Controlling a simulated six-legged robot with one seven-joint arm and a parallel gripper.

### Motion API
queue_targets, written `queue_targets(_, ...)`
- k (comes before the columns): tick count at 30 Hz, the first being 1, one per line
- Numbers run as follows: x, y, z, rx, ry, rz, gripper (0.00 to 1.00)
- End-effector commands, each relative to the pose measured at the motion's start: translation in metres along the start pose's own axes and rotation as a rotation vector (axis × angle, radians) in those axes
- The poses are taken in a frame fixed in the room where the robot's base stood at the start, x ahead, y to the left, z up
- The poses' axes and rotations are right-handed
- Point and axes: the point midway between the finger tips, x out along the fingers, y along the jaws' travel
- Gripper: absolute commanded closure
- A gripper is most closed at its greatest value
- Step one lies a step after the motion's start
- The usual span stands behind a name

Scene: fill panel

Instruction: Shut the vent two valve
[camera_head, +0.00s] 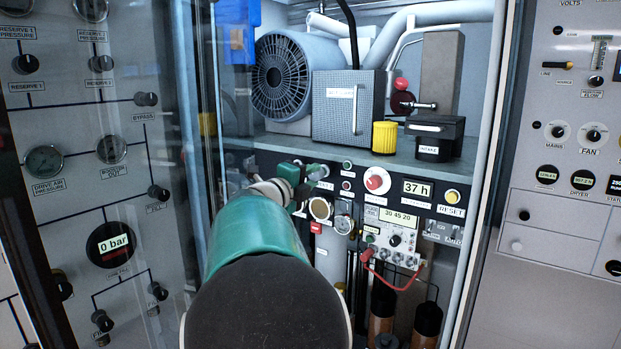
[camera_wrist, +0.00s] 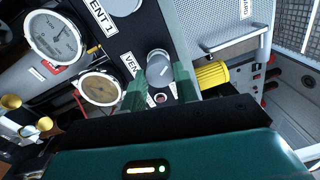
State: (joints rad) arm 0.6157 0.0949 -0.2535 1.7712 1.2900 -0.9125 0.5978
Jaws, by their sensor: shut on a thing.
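The vent two valve is a grey round knob (camera_wrist: 159,66) in the wrist view, beside a partly covered label (camera_wrist: 132,65) reading "VEN". My gripper (camera_wrist: 160,84) has its green fingers on either side of this knob and is shut on it. In the head view my gripper (camera_head: 297,178) is at the upper left of the black control panel, and the knob is hidden behind the fingers. The "VENT 1" label (camera_wrist: 102,17) is to the upper left in the wrist view. How far the knob is turned cannot be told.
Two round gauges (camera_wrist: 55,36) (camera_wrist: 100,87) sit left of the knob. A yellow cylinder (camera_wrist: 211,74) is close to the right finger; it also stands on the shelf in the head view (camera_head: 384,137). A glass door (camera_head: 215,120) stands left of my arm.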

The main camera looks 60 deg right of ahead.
Motion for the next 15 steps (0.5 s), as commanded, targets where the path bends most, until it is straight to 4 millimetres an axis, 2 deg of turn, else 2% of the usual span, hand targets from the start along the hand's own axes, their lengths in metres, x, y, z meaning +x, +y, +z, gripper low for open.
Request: queue_targets(15, -0.0005, 0.0015, 0.0006, 0.447, 0.023, -0.001, 0.93)
